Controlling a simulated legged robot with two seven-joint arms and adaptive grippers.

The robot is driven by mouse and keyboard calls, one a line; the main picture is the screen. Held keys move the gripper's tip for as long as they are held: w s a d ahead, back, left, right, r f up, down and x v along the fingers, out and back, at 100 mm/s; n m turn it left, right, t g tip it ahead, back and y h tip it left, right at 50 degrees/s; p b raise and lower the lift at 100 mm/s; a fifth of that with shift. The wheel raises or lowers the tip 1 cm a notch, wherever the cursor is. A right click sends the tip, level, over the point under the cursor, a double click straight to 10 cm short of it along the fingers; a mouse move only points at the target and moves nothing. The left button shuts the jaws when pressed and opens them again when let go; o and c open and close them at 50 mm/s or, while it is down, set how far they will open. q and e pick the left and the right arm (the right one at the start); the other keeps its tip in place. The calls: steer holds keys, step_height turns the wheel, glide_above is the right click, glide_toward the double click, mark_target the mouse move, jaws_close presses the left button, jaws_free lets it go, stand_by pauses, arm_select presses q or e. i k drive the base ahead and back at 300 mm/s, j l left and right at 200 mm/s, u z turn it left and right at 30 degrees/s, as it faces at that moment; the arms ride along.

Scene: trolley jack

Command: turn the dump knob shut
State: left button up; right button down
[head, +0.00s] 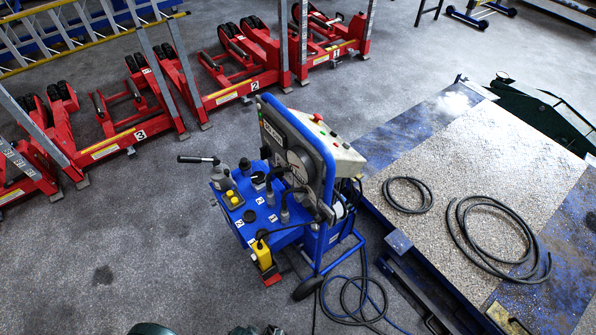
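A blue wheeled hydraulic trolley (318,245) stands in the middle of the floor, with an upright gauge panel (292,140). Its blue top (262,212) carries a black round cap (258,178), a smaller dark fitting (245,166), hoses and a grey pump body with a black-gripped lever (198,160). I cannot tell which fitting is the dump knob, or whether it is open or shut. Neither of my grippers can be made out. Only dark parts, probably mine, show at the bottom edge, well short of the trolley.
Red numbered lifting units (135,128) stand in a row behind and left. A low platform (480,150) with coiled black hoses (490,235) lies at right. Loose hoses (360,300) trail by the trolley's wheel. The grey floor (120,240) at front left is clear.

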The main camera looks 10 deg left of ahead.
mark_target(258, 178)
steer(key=k+j+z, duration=0.1)
steer(key=k+j, duration=0.15)
steer(key=j, duration=0.2)
steer(key=k+j+z, duration=0.15)
steer(key=j, duration=0.3)
steer(key=k+j+z, duration=0.1)
steer(key=k+j, duration=0.25)
steer(key=j, duration=0.1)
